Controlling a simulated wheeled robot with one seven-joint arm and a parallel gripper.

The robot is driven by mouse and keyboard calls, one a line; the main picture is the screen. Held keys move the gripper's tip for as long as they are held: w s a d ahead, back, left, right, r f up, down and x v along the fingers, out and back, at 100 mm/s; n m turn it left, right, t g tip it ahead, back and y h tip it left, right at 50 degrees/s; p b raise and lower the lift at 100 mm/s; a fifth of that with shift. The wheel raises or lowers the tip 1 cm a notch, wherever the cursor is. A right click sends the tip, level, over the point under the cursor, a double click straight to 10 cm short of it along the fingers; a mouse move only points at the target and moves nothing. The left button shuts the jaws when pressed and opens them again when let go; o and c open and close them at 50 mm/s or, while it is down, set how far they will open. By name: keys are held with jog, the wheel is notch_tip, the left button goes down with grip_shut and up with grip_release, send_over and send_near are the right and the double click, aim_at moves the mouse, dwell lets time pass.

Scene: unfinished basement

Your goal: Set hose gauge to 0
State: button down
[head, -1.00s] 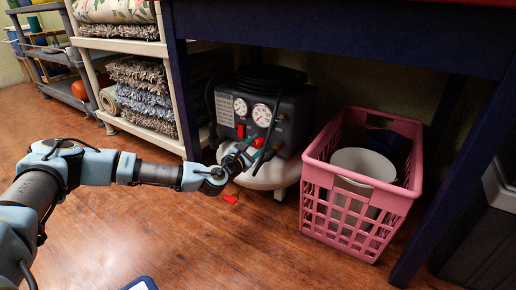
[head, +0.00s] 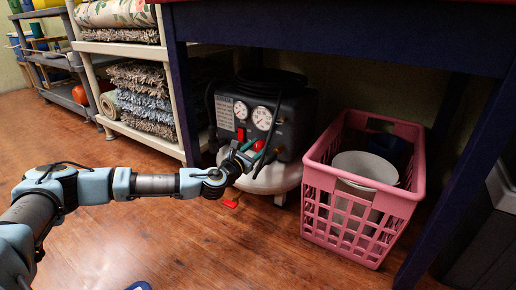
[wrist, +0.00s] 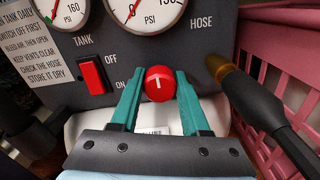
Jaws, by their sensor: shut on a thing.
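A dark compressor (head: 287,112) with a white tank stands under the blue table. Its panel has a TANK gauge (wrist: 67,10) on the left and a HOSE gauge (wrist: 146,12) on the right, both cut off at the top of the wrist view. The hose gauge (head: 262,118) is whole in the head view, but its needle is too small to read. Below it is a round red knob (wrist: 160,84) with a white mark pointing roughly up. My gripper (wrist: 158,76) has its teal fingers on either side of this knob, shut on it.
A red ON/OFF switch (wrist: 92,75) sits left of the knob. A brass hose fitting (wrist: 232,76) juts out on the right. A pink basket (head: 361,195) stands right of the compressor; a rug shelf (head: 121,48) stands left. The table is overhead.

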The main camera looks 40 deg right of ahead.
jog(key=shift+c, duration=1.9)
grip_release()
jog(key=p+v, duration=0.4)
jog(key=v, duration=0.7)
